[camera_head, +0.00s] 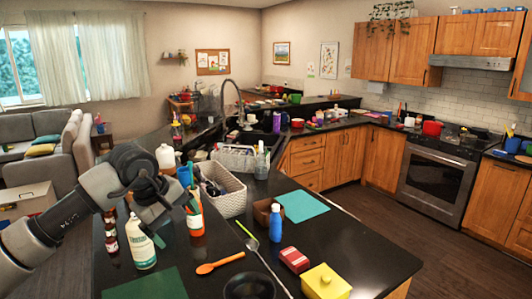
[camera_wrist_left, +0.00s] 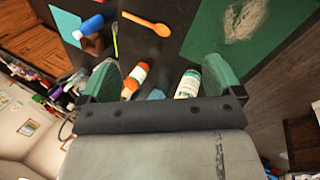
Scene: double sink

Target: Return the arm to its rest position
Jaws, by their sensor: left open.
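My left arm comes in from the left in the head view. Its gripper (camera_head: 176,222) hangs above the dark counter, near a white bottle with a green label (camera_head: 140,243) and an orange-and-white container (camera_head: 195,217). The wrist view shows the two green fingers (camera_wrist_left: 164,75) wide apart with nothing held. Beyond them lie the counter, the white bottle (camera_wrist_left: 188,84) and the orange-and-white bottle (camera_wrist_left: 135,79). My right gripper is in neither view.
An orange spoon (camera_head: 220,263), a green mat (camera_head: 148,285), a blue bottle (camera_head: 275,223), a yellow box (camera_head: 325,282) and a red box (camera_head: 294,260) are on the counter. A white basket (camera_head: 231,200) stands beyond the gripper. A turquoise mat (camera_head: 302,206) lies flat to the right.

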